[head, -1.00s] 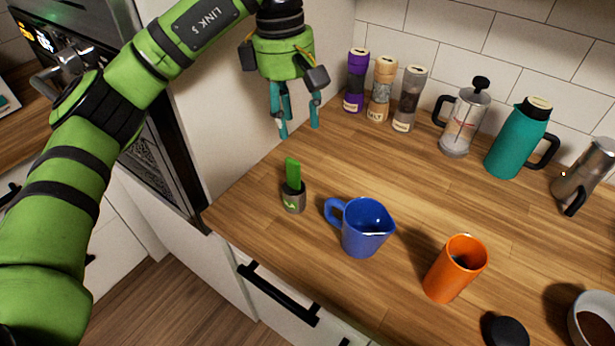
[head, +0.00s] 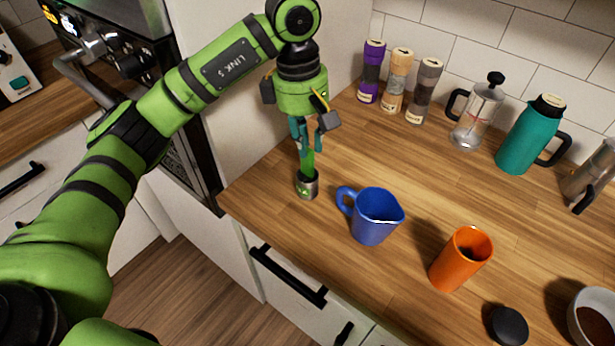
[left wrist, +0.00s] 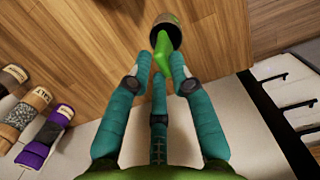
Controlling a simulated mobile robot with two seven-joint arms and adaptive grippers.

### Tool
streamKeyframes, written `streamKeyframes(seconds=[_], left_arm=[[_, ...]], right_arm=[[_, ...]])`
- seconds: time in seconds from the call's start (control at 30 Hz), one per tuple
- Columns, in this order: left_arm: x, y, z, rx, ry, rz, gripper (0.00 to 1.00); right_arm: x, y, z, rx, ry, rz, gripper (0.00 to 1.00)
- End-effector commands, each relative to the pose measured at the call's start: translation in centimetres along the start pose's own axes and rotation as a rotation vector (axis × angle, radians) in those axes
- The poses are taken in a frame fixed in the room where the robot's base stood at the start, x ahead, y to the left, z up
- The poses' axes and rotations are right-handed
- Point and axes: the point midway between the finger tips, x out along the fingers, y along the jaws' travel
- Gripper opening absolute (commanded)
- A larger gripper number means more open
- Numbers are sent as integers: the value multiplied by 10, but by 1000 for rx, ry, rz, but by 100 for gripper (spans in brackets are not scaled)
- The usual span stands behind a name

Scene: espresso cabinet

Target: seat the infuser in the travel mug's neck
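The infuser (head: 307,186) stands upright on the counter, with a grey base and a green handle. In the left wrist view its handle (left wrist: 177,66) is among the teal fingertips. My left gripper (head: 303,138) points down over it, fingers at the upper handle and hiding its top. Whether the fingers press on the handle or only surround it I cannot tell. The orange travel mug (head: 453,270) stands upright to the right, its top open. My right gripper is not in view.
A blue pitcher (head: 372,222) stands between infuser and mug. A black lid (head: 508,326) and a bowl (head: 585,330) lie near the mug. Spice jars (head: 397,75), a French press (head: 473,118) and a teal carafe (head: 528,138) line the back. The counter's middle is clear.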

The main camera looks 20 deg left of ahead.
Motion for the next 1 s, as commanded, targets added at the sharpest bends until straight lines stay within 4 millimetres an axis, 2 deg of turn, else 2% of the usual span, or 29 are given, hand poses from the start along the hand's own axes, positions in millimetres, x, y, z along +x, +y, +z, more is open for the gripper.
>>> streamKeyframes(seconds=[0.37, 0.53, 1.0], left_arm=[[0, 0, 0, 0, 0, 0, 0], [-8, 1, 1, 0, 1, 2, 0], [-80, 1, 9, -2, 3, 3, 0]], right_arm=[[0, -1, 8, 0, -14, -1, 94], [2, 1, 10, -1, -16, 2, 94], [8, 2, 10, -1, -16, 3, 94]])
